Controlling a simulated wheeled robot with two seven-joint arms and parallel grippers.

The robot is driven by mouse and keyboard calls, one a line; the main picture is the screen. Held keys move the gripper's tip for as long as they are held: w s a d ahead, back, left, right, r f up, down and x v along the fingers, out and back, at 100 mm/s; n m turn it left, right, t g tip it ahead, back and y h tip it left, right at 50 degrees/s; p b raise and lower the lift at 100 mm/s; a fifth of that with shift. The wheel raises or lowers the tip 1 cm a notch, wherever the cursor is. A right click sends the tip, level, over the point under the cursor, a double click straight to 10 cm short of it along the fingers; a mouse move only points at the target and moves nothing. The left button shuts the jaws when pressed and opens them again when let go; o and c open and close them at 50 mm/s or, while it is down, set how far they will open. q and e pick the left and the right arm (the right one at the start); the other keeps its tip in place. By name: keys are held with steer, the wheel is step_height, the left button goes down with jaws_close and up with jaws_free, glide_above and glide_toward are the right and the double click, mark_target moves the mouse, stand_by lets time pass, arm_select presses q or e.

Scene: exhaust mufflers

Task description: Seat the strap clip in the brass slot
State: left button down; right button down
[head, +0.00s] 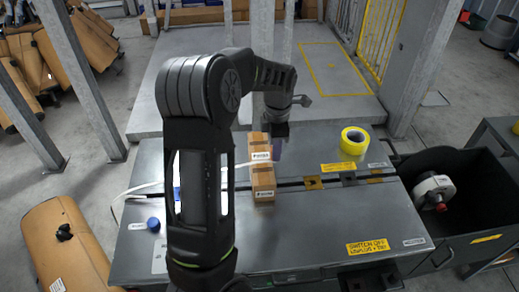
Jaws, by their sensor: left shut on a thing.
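My left gripper (276,146) points down just behind and right of the cardboard carton on the bench. It is shut on a small purplish piece, likely the strap clip (277,153), which is mostly hidden. A pale strap (146,187) runs from the left of the bench, behind my arm, across the carton (263,180) towards the gripper. A brass plate (313,183) lies on the dark groove right of the carton, with a grey plate (348,179) and another brass-coloured plate (375,175) further right. The slot openings are too small to make out. My right gripper is not in view.
A yellow tape roll (354,141) stands at the bench's back right. A blue cap (153,224) lies at the left. A black bin (460,190) holding a white reel (434,188) adjoins the right edge.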

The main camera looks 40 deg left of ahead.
arm_select(q)
steer(key=w+d+f+b, duration=0.3)
steer(key=w+d+f, duration=0.5)
steer(key=w, duration=0.2)
steer(key=shift+w+d, duration=0.3)
steer(key=shift+w, duration=0.1)
steer(key=shift+f, duration=0.1)
steer(key=shift+f+b, duration=1.3)
steer(key=shift+f, duration=1.05)
stand_by(0.6)
steer(key=shift+f, duration=0.4)
stand_by(0.4)
steer(key=c, duration=1.1)
jaws_free()
steer(key=shift+c, duration=0.2)
